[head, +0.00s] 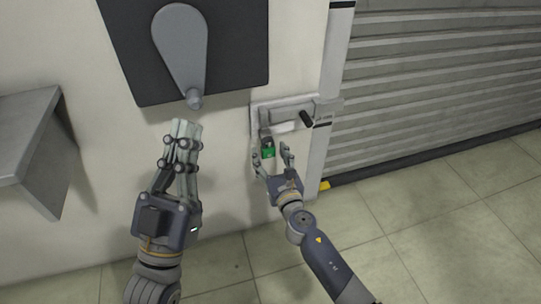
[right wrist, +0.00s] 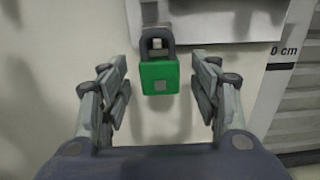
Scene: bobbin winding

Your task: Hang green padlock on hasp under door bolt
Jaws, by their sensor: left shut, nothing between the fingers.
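The green padlock (head: 268,152) hangs upright below the door bolt (head: 290,112) on the wall. In the right wrist view the padlock (right wrist: 160,78) has a dark shackle, and a small pale metal piece, apparently the hasp (right wrist: 157,43), shows inside the shackle loop. My right gripper (head: 272,157) is open, with its fingers on either side of the padlock and a visible gap on both sides. My left gripper (head: 185,126) is shut and empty, in front of the wall to the left of the bolt and below the grey lever.
A dark panel with a grey lever (head: 182,45) is above my left gripper. A grey shelf (head: 30,135) juts out at the left. A ribbed shutter (head: 430,80) is on the right. The tiled floor (head: 430,230) is clear.

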